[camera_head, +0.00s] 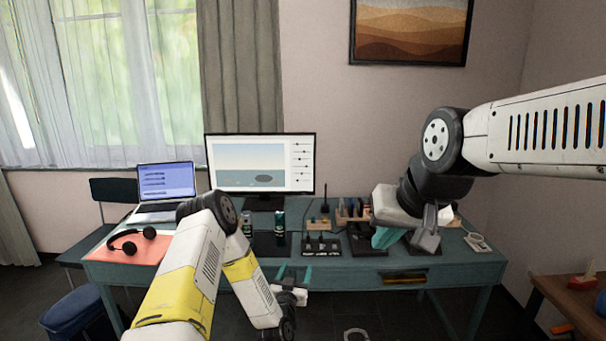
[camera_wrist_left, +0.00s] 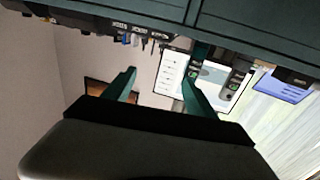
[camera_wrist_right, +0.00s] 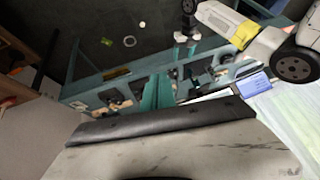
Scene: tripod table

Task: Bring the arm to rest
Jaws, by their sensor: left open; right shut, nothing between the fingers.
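My left gripper (camera_head: 294,275) is in front of the desk's front edge, low in the head view. Its two teal fingers are spread apart and nothing is between them. The left wrist view shows the same gap between the fingers (camera_wrist_left: 160,76), with the upside-down desk edge beyond. My right gripper (camera_head: 384,238) is raised over the right part of the desk, pointing down. Its teal fingers are together and hold nothing; they also show closed in the right wrist view (camera_wrist_right: 157,92). The right arm reaches in from the right at height.
The teal desk (camera_head: 345,275) holds a laptop (camera_head: 165,184), a monitor (camera_head: 262,166), headphones (camera_head: 132,240) on an orange mat, cans (camera_head: 280,225) and small tool holders (camera_head: 322,246).

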